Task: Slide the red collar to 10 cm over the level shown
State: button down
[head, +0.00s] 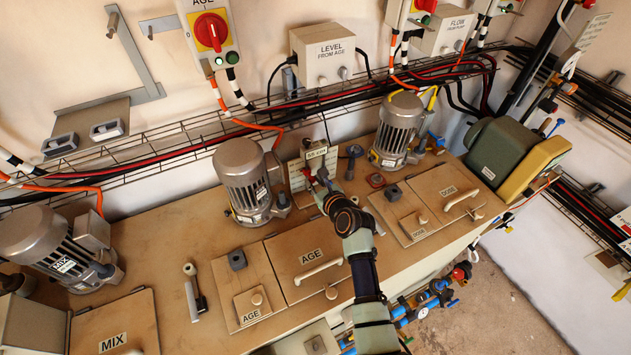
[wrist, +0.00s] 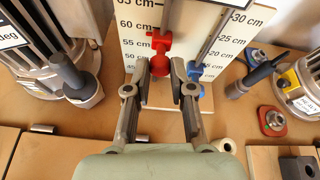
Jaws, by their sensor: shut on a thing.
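The white gauge board (wrist: 115,57) stands upright in front of my gripper, with a centimetre scale on the left and another on the right. The red collar (wrist: 160,42) is on the left rod, beside the marks between 60 and 55 cm; its exact reading is unclear. My gripper (wrist: 160,68) is shut on the collar's round red knob. A blue collar (wrist: 193,78) is on the right rod, near the low marks, just right of my right finger. In the head view, my gripper (head: 321,184) is at the board (head: 298,177), partly hiding it.
Motors stand left (head: 243,180) and right (head: 400,130) of the board. Grey plugs, a blue-handled fitting (wrist: 255,75) and a red flange (wrist: 272,121) are close by. The AGE lid (head: 307,258) lies in front. A LEVEL FROM AGE box (head: 323,55) is on the wall.

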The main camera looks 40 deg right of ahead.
notch_tip(320, 180, up, 4)
jog(key=p, duration=0.3)
jog(key=shift+r, duration=0.2)
jog(key=c, duration=1)
grip_release()
jog(key=shift+f, duration=0.1)
jog(key=v, duration=1.2)
